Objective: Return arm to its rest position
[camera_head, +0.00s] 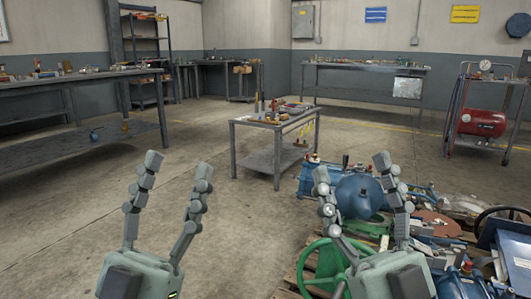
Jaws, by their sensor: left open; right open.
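My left gripper (174,176) is at the lower left of the head view. Its grey-green fingers point up and stand wide apart, with only bare concrete floor behind them. My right gripper (350,174) is at the lower middle right, also with its fingers apart. It shows in front of a blue rounded machine part (360,197) on the parts pile. I see nothing held in either gripper. Whether the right fingers touch the blue part cannot be told from this view.
A pallet (286,293) heaped with machine parts, including a green wheel (312,252), fills the lower right. A small metal table (253,125) with tools stands ahead. A long workbench (60,85) is at left, a red compressor (482,123) at right. Floor at lower left is clear.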

